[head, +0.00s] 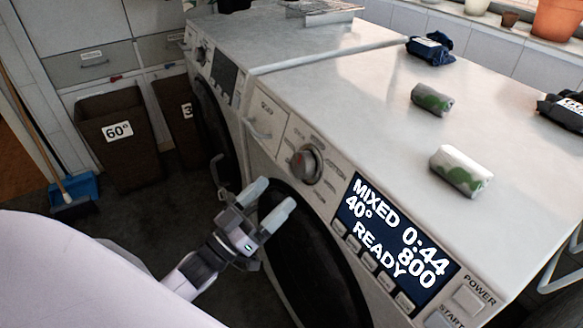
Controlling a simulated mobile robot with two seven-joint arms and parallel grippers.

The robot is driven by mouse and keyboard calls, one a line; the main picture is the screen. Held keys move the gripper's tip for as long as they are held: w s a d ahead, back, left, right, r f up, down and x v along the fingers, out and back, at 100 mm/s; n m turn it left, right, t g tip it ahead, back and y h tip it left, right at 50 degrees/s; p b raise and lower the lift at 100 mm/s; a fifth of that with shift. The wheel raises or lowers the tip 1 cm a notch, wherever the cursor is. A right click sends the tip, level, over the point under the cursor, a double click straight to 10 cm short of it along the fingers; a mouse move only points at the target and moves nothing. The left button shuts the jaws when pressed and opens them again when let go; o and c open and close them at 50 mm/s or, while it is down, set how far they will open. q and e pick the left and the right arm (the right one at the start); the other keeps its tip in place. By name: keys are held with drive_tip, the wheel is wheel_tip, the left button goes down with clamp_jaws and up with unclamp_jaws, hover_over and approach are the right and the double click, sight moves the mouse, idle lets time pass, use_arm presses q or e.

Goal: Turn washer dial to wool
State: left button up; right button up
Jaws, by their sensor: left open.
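The near washer (350,85) has a round metallic dial (306,166) on its front panel, left of the display. A reddish mark shows on the dial. The display (395,240) reads MIXED, 0:44, 40°, 800, READY. The small labels around the dial are too small to read surely. My left gripper (272,203) is open and empty in front of the washer, below and left of the dial. It looks apart from the dial. My right gripper is not in view.
On the washer top lie two green-and-white packs (461,170) (432,99) and dark folded cloths (430,47). A second machine (290,38) stands beyond. Brown bins (118,160) and a broom (40,150) stand at left. POWER and START buttons (468,300) are at lower right.

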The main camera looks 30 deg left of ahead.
sight(297, 171)
use_arm(q)
drive_tip(key=shift+p+x, duration=0.55)
drive_tip(key=shift+x, duration=2.9)
drive_tip(key=c, duration=1)
